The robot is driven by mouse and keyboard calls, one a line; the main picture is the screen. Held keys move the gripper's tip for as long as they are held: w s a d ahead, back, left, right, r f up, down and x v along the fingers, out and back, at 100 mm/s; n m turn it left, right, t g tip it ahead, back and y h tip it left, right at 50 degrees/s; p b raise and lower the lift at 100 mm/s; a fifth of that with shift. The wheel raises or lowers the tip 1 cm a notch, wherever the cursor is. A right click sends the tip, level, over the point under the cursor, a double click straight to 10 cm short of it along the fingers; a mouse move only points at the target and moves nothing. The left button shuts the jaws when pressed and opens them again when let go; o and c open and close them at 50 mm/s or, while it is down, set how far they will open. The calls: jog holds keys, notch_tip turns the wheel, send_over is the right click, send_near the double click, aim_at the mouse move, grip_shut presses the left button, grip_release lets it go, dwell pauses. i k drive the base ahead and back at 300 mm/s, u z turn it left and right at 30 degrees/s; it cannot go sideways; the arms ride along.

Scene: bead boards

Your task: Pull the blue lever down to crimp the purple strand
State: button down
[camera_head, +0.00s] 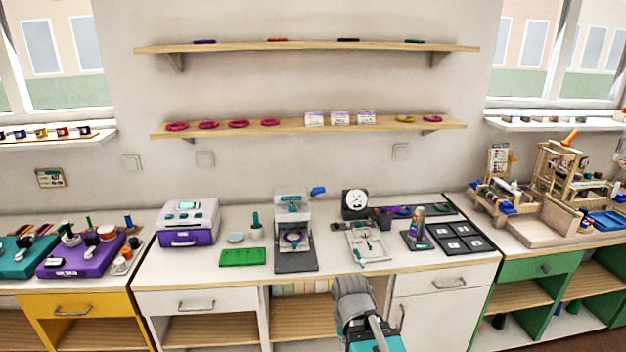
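The grey and white crimp press (294,205) stands on the middle counter. Its blue lever (318,190) sticks out at the upper right of the press and looks raised. A purple strand (292,240) lies as a small ring in the press, above its dark base plate. My arm comes up from the bottom of the picture, and its grey end with my gripper (352,288) is in front of the counter's front edge, below and right of the press. It is apart from the lever and the strand. Its fingers cannot be made out.
A purple and white machine (187,222) and a green mat (242,257) are left of the press. Two shelves hang above.

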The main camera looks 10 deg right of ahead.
aim_at(316, 190)
jog(key=i, duration=0.9)
jog(key=z, duration=0.05)
